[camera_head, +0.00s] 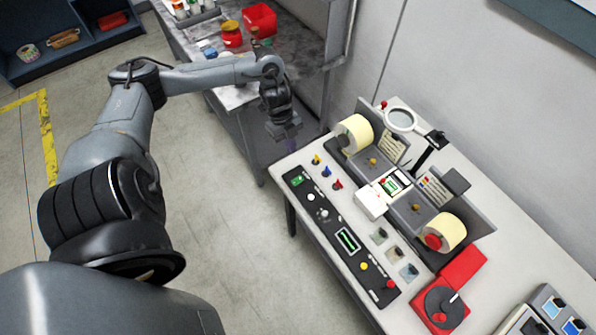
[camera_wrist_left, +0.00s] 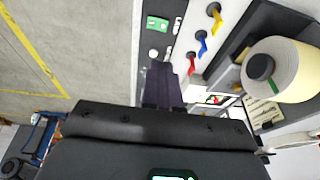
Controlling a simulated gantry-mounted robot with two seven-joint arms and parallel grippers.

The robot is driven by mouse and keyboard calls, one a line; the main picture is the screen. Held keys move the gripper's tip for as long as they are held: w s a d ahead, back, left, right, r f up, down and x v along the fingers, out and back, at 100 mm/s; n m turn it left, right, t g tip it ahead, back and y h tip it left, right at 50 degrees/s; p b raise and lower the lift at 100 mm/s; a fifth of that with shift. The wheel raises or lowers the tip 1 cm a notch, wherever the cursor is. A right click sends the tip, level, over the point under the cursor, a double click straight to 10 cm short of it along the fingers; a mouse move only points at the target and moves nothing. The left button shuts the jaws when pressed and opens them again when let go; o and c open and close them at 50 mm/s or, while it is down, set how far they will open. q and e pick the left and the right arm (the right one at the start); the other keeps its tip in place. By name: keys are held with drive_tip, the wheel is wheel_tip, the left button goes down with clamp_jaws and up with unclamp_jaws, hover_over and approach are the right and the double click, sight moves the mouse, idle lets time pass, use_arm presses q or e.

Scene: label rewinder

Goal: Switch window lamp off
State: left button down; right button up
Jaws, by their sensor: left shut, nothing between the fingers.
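The label rewinder stands on the white table with two cream label rolls (camera_head: 356,133) and a small bright inspection window (camera_head: 390,185) between them. A black control panel (camera_head: 340,238) lies along the table's front edge, with a green-lit switch (camera_head: 298,181), white knobs and a green display (camera_head: 347,240). The green switch also shows in the left wrist view (camera_wrist_left: 157,24). I cannot tell which control belongs to the lamp. My left gripper (camera_head: 289,143) is shut and empty, beyond the panel's far left end and apart from it. Its fingers show in the wrist view (camera_wrist_left: 163,82).
Yellow, blue (camera_head: 326,171) and red small levers stand between panel and rewinder. A magnifier (camera_head: 401,120) on a black arm stands behind. A red-based turntable (camera_head: 441,306) is at the near right. A grey bench (camera_head: 205,45) with red containers is behind my arm.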

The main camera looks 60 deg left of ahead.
use_arm(q)
drive_tip(key=p, duration=0.1)
hover_over(300, 178)
drive_tip(key=f, duration=1.2)
drive_tip(key=shift+s+a+f, duration=0.2)
drive_tip(key=shift+s+a, duration=0.05)
drive_tip(key=shift+a, duration=0.1)
drive_tip(key=shift+f, duration=0.6)
drive_tip(key=shift+w+a+f, duration=0.1)
drive_tip(key=shift+w+f, duration=0.15)
drive_tip(key=shift+f, duration=0.2)
drive_tip(key=shift+w+r, duration=0.1)
